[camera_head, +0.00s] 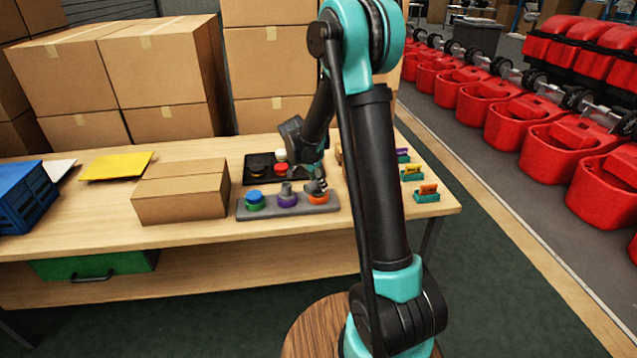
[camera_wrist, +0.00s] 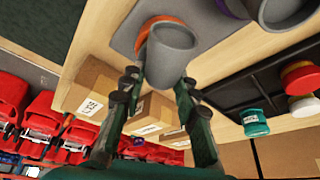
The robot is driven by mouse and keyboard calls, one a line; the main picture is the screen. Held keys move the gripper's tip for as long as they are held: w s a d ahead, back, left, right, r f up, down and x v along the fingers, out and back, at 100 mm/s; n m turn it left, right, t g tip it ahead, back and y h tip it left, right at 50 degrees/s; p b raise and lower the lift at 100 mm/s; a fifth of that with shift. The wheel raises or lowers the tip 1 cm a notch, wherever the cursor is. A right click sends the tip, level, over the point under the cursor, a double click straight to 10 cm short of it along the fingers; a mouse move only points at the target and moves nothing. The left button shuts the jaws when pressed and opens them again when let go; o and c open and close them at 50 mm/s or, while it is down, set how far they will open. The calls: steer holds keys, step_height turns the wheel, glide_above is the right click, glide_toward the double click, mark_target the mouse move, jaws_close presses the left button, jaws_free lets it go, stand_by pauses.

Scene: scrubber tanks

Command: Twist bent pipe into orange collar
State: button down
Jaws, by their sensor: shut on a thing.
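The bent pipe (camera_wrist: 170,52) is a grey tube with its open end facing the wrist camera. My gripper (camera_wrist: 158,80) is shut on it, with a finger on each side. The orange collar (camera_wrist: 152,24) shows behind the pipe in the wrist view; the pipe's inner end lies at the collar, and how deep it sits is hidden. In the head view the orange collar (camera_head: 318,198) is at the right end of a grey block (camera_head: 268,211), with my gripper (camera_head: 314,184) just above it. The pipe is mostly hidden there.
On the same block stand a purple collar (camera_head: 288,200) with a grey fitting and a green collar (camera_head: 254,205) with a blue top. A black tray (camera_head: 237,177) with several caps lies behind. A cardboard box (camera_head: 181,192) is left; small coloured holders (camera_head: 426,193) are right.

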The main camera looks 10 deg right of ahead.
steer(key=shift+f, duration=0.4)
stand_by(0.4)
steer(key=shift+c, duration=0.9)
jaws_free()
steer(key=shift+r, duration=0.1)
steer(key=shift+r, duration=3.45)
steer(key=s+d+f+n+t+y, duration=0.1)
steer(key=s+n, duration=0.5)
steer(key=s, duration=0.9)
steer(key=s+d+f+n+y, duration=0.2)
steer(key=s+n, duration=0.4)
steer(key=s, duration=0.9)
steer(key=shift+s+d+f+t+y, duration=0.2)
steer(key=shift+d+t+y, duration=0.2)
steer(key=shift+d+y, duration=0.15)
